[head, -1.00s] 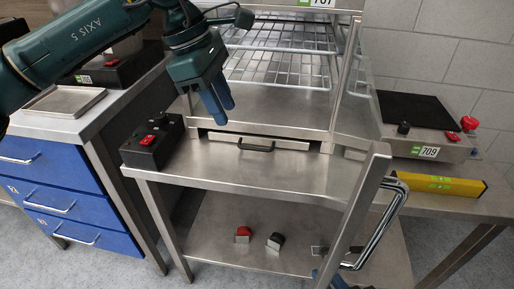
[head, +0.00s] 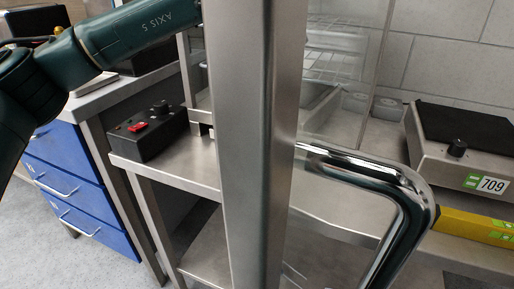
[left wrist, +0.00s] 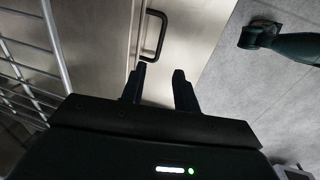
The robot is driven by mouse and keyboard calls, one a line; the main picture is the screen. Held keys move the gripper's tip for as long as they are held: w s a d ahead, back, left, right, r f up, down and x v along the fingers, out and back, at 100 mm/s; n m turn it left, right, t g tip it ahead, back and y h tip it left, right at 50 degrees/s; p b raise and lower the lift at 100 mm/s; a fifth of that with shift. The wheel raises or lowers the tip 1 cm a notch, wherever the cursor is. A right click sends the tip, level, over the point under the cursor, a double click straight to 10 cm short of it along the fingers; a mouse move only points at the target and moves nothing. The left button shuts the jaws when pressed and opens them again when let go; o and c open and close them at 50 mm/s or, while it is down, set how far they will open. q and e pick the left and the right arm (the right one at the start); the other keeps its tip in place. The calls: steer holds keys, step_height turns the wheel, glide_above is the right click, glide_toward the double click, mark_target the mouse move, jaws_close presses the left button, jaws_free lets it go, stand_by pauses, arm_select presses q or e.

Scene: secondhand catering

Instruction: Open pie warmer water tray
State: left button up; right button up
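The black bar handle (left wrist: 153,36) of the water tray shows in the left wrist view, on a pale metal front, just beyond my left fingertips. My left gripper (left wrist: 162,73) is open, its two dark fingers apart with nothing between them. The handle lies ahead of the left finger, and I cannot tell whether they touch. In the head view the warmer's steel door post (head: 240,150) hides my left gripper and the tray front. My right gripper is not clearly in view.
The warmer's glass door stands open close to the head camera, with a thick chrome handle (head: 405,190). A black control box (head: 150,130) with a red switch sits on the bench. A hotplate marked 709 (head: 465,145) and a yellow level (head: 480,227) are at right. Wire racks (left wrist: 25,75) are beside my left gripper.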

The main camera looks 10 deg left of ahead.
arm_select(q)
steer(key=f, duration=0.3)
steer(key=w+f+b, duration=0.1)
steer(key=f, duration=0.3)
steer(key=w+f+b, duration=0.1)
steer(key=f, duration=0.2)
steer(key=shift+d+f, duration=0.15)
steer(key=shift+d, duration=0.05)
arm_select(e)
steer(key=shift+w+a+r+n+t+y, duration=0.1)
steer(key=shift+w+a+n+t+y, duration=0.2)
steer(key=shift+t+y, duration=0.35)
arm_select(q)
jaws_close()
